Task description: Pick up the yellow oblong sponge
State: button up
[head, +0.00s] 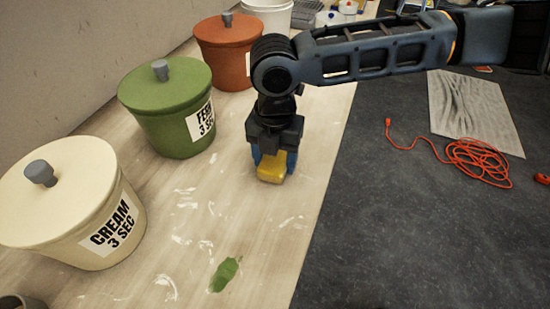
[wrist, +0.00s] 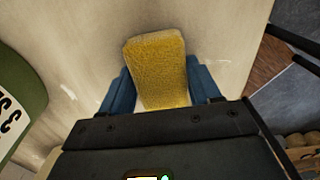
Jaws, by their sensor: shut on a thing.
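The yellow oblong sponge (head: 271,172) is under my gripper (head: 273,160) in the head view, near the right edge of the pale worktop. My gripper points down, with its blue fingers on either side of the sponge, shut on it. In the wrist view the sponge (wrist: 158,68) stands out between the two blue fingers of my gripper (wrist: 160,88). I cannot tell whether the sponge touches the worktop or is slightly above it.
A cream pot (head: 70,200), a green pot (head: 168,108) and a terracotta pot (head: 226,50) line the worktop (head: 190,225) at left. A green smear (head: 224,274) lies in front. An orange cable (head: 478,162) lies coiled on the dark surface at right.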

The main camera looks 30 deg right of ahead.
aim_at(278, 156)
jog(key=shift+r, duration=0.15)
jog(key=r, duration=0.4)
jog(key=shift+d+b, duration=0.3)
jog(key=shift+b, duration=0.1)
jog(key=s+d+r+b, duration=0.1)
jog(key=s+d+r, duration=0.3)
jog(key=d, duration=0.6)
notch_tip(278, 156, up, 3)
jog(key=shift+d+f, duration=0.15)
jog(key=shift+s, duration=0.1)
jog(key=o, duration=0.4)
jog(key=c, duration=0.3)
jog(key=shift+f, duration=0.1)
